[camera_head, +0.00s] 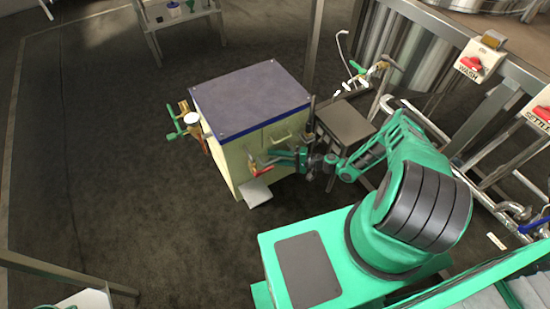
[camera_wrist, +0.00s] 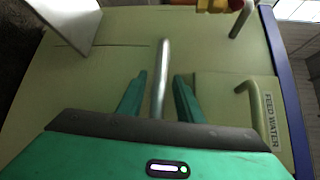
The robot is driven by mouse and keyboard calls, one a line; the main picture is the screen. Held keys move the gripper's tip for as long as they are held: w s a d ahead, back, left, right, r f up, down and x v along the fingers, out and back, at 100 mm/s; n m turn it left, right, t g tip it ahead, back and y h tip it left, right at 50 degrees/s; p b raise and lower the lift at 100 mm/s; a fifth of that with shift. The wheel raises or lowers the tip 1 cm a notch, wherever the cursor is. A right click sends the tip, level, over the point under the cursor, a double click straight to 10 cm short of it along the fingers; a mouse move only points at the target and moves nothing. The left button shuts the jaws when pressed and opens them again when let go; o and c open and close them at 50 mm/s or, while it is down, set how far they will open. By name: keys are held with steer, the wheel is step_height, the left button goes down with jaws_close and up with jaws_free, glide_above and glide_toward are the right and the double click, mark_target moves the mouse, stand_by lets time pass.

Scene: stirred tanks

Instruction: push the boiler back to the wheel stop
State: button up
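The boiler (camera_head: 250,95) is a cream box with a dark, blue-edged top, standing on the floor in the middle of the head view. Its cream front fills much of the wrist view (camera_wrist: 215,60), with a "FEED WATER" label (camera_wrist: 271,121) at the right. My gripper (camera_head: 274,158) is at this front. In the wrist view, my gripper's green fingers (camera_wrist: 160,85) stand apart on either side of a grey metal bar (camera_wrist: 161,70), with gaps visible beside it. Whether anything touches the bar is unclear. I cannot make out the wheel stop.
A small grey table (camera_head: 345,121) stands close to the boiler's right side, with pipes and a tank behind it. A valve with green handles (camera_head: 180,125) sticks out at the boiler's left. A pale plate (camera_head: 256,193) juts out low at its front. Floor to the left is clear.

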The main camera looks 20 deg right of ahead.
steer(key=v, duration=1)
steer(key=shift+s+d, duration=0.15)
steer(key=shift+d, duration=0.2)
steer(key=shift+s, duration=0.15)
